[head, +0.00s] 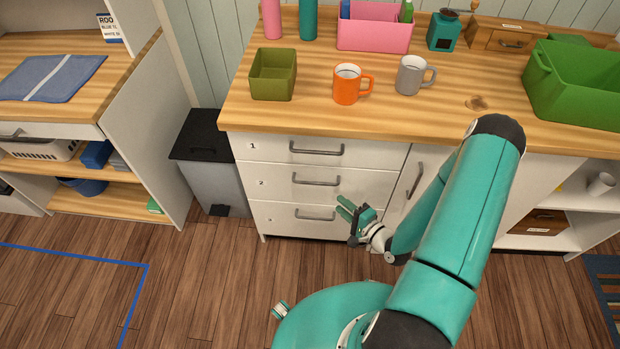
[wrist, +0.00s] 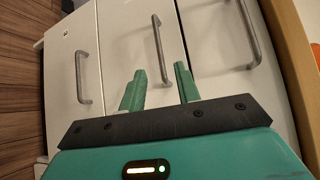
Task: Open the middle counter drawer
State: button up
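The white middle drawer (head: 276,183), marked 2, is closed in the counter front, with a grey bar handle (head: 316,180). The top drawer (head: 275,147), marked 1, and bottom drawer (head: 276,216) are also closed. My gripper (head: 347,207) is open and empty in front of the drawers, below and right of the middle handle in the head view. In the turned wrist view, the middle handle (wrist: 157,45) lies beyond my two spread green fingers (wrist: 161,85), its near end between them in the picture. I cannot tell the exact gap; no contact shows.
A cupboard door with a handle (head: 414,180) is right of the drawers. A grey bin (head: 207,172) with a black lid stands left. An orange mug (head: 347,86), an olive box (head: 273,78) and a green crate (head: 578,88) stand on the counter. Wooden floor ahead is clear.

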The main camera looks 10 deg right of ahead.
aim_at(315, 183)
jog(key=x, duration=1.4)
jog(key=shift+w+d+f, duration=0.1)
jog(key=shift+d, duration=0.05)
grip_shut()
dwell(0.9)
